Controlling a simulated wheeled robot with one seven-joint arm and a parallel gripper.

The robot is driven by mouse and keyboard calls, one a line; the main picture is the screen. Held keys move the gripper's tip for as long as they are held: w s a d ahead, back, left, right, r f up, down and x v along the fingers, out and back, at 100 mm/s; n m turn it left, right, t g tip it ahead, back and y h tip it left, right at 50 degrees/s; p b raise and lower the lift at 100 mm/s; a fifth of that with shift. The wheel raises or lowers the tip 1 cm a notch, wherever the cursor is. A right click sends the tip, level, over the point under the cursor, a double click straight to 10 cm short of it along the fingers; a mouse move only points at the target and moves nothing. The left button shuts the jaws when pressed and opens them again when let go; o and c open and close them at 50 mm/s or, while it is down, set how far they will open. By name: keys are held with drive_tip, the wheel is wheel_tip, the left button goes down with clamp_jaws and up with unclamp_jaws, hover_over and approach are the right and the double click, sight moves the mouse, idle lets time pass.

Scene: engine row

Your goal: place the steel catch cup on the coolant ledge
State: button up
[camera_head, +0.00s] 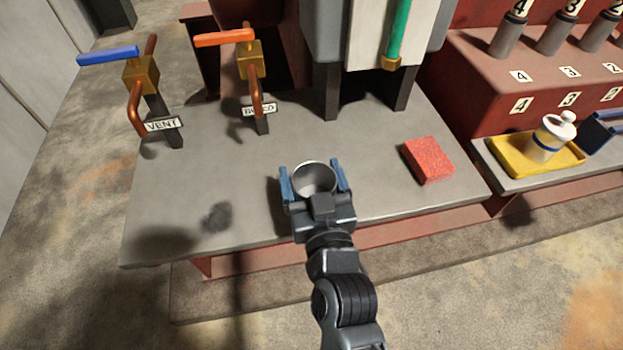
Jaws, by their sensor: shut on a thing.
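The steel catch cup (315,178) is a round, open-topped metal cup seen from above. My gripper (315,182) is shut on it, with one blue finger on each side. The cup is over the front middle of the grey coolant ledge (200,190). I cannot tell whether its base touches the ledge, because my gripper hides its lower part.
On the ledge stand the VENT valve (141,75) with a blue handle and another valve (249,60) with an orange handle. A red block (428,160) lies to the right. A yellow tray (500,158) holds a white bottle (552,138). The ledge's left front is clear.

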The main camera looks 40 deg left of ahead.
drive_tip(key=shift+f, duration=0.25)
drive_tip(key=shift+f, duration=0.1)
drive_tip(key=o, duration=0.9)
drive_tip(key=shift+o, duration=0.2)
drive_tip(key=shift+r, duration=0.2)
drive_tip(key=b+v, duration=0.2)
drive_tip(key=v, duration=1)
drive_tip(key=shift+f, duration=0.1)
